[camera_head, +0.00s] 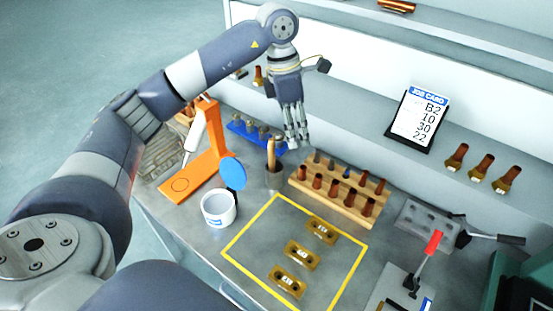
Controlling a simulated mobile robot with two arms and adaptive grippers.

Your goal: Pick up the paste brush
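The likely paste brush (271,152) stands upright with its wooden handle up in a small dark cup (275,179) on the metal bench. Its bristle end is hidden in the cup. My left gripper (298,142) hangs fingers down above the bench, a little to the right of the brush handle in the picture. Nothing shows held between its fingers. They are seen nearly edge-on, so their opening is unclear. A white tub (219,209) stands in front of the cup, with a blue round lid (233,172) beside it. My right gripper is not in view.
A wooden rack (338,195) of copper-brown pieces is right of the cup. A blue rack (255,136) stands behind; an orange stand (194,165) is at left. Brass parts (301,256) lie inside a yellow outline. A red-handled clamp (424,263) is at right.

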